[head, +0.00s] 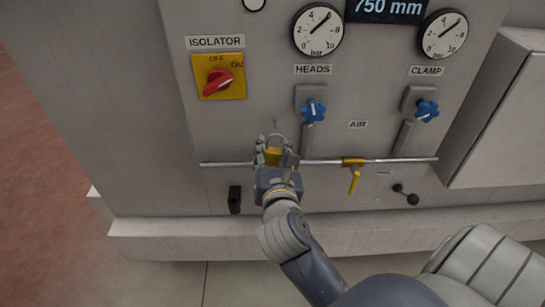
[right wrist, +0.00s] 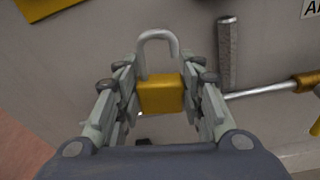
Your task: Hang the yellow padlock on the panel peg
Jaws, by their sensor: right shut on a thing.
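The yellow padlock (head: 273,156) is between the fingers of my right gripper (head: 275,152), in front of the machine panel (head: 150,130). In the right wrist view, the gripper (right wrist: 160,98) is shut on the sides of the padlock's yellow body (right wrist: 161,95). The padlock's grey U-shaped shackle (right wrist: 158,38) points up and away from the gripper, clear of the fingers. A small grey thing shows just above the gripper in the head view; I cannot tell whether it is the shackle or the peg. My left gripper is not in view.
A red isolator switch (head: 218,82) is up and left of the gripper. A blue HEADS valve (head: 313,110) is up and right. A horizontal pipe (head: 325,162) with a yellow-handled valve (head: 354,180) crosses near the gripper. A black handle (head: 235,199) is lower left.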

